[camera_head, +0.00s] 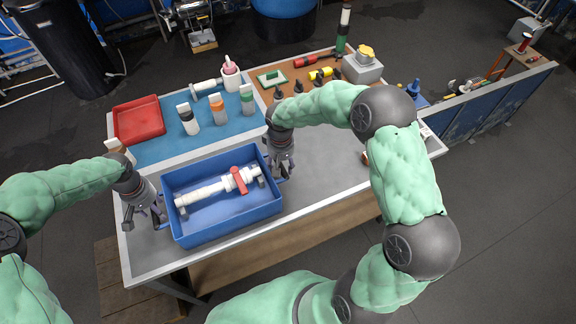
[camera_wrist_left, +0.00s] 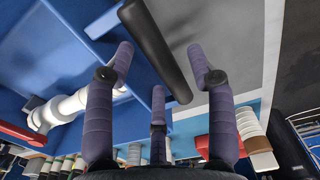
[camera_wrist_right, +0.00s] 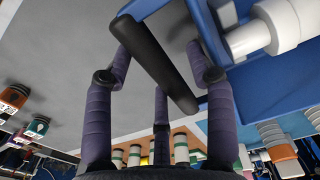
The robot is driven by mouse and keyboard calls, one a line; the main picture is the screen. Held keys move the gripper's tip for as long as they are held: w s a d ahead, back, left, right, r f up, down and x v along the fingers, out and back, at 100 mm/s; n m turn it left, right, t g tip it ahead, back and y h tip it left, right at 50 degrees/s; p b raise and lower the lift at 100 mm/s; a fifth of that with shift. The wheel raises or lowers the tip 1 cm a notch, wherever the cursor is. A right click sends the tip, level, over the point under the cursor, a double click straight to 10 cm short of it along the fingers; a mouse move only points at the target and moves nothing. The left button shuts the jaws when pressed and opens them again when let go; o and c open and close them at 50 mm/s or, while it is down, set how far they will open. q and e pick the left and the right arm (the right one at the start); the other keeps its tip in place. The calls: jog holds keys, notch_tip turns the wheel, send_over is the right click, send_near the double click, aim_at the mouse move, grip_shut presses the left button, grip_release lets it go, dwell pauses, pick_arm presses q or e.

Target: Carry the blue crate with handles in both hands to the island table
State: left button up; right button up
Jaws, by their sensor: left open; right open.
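The blue crate (camera_head: 225,223) sits on a grey-topped table (camera_head: 330,168) near its front left. A white pipe assembly with a red valve handle (camera_head: 239,181) lies in it. My left gripper (camera_head: 148,218) is at the crate's left end, fingers open around a black handle bar, seen in the left wrist view (camera_wrist_left: 158,50). My right gripper (camera_head: 283,172) is at the right end, its open fingers around the other black handle (camera_wrist_right: 155,62). Neither gripper is closed on its handle. I cannot tell which table is the island table.
Behind the crate are a blue mat (camera_head: 160,152) with several bottles, a red tray (camera_head: 138,120) and a brown mat (camera_head: 300,84) with small tools. A grey box with a yellow top (camera_head: 363,66) stands at the back right. Tabletop right of the crate is mostly clear.

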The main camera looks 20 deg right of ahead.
pick_arm(q)
notch_tip(320, 180, up, 10)
jog(key=shift+r, duration=0.2)
pick_arm(e)
notch_tip(320, 180, up, 12)
dwell(0.5)
pick_arm(q)
jog(key=shift+s+f, duration=0.1)
pick_arm(e)
jog(key=shift+f, duration=0.1)
dwell(0.4)
